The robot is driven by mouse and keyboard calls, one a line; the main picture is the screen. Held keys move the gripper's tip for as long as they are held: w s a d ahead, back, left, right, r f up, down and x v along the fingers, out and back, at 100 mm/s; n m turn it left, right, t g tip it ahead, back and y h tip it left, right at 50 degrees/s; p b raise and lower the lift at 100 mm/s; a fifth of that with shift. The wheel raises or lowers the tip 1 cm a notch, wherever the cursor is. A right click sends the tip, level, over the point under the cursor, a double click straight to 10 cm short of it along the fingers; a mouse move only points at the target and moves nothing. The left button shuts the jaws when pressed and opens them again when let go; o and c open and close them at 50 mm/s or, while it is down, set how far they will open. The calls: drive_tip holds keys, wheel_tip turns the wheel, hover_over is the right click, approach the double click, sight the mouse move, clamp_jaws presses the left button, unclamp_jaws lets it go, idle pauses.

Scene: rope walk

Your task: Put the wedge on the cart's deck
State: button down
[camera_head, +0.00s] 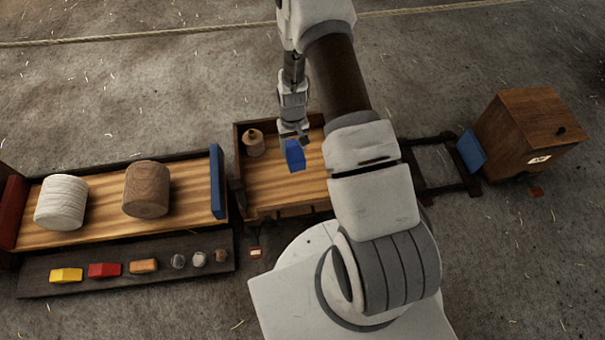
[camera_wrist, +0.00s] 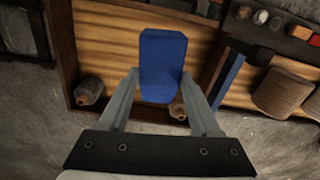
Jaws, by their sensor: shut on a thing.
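My gripper (camera_head: 293,135) is shut on a blue wedge (camera_head: 295,154) and holds it above the wooden deck of the cart (camera_head: 285,190). In the wrist view the blue wedge (camera_wrist: 163,62) sits between the two fingertips, with the striped wooden deck (camera_wrist: 105,40) below it. I cannot tell exactly how high the wedge is above the deck. My arm hides the right part of the cart in the head view.
A brown bobbin-like piece (camera_head: 253,143) stands in the deck's back left corner. To the left, a tray (camera_head: 100,220) holds a white drum (camera_head: 62,202) and a brown drum (camera_head: 147,189). A dark board (camera_head: 110,283) carries several small pieces. A wooden box (camera_head: 530,130) stands at right.

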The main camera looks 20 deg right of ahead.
drive_tip(key=shift+m, duration=0.6)
drive_tip(key=w+d+f+b, duration=0.1)
drive_tip(key=f+b, duration=0.3)
drive_tip(key=f, duration=0.5)
drive_tip(key=w+d+f+b, duration=0.2)
drive_tip(key=f+b, duration=0.3)
drive_tip(key=f, duration=0.5)
drive_tip(key=w+d+f+b, duration=0.1)
drive_tip(key=d+f+b, duration=0.2)
drive_tip(key=f, duration=0.6)
drive_tip(key=shift+w+f+b, duration=0.25)
drive_tip(key=shift+f+b, duration=0.15)
drive_tip(key=shift+b, duration=0.8)
drive_tip(key=shift+f, duration=0.15)
drive_tip(key=shift+c, duration=0.5)
unclamp_jaws()
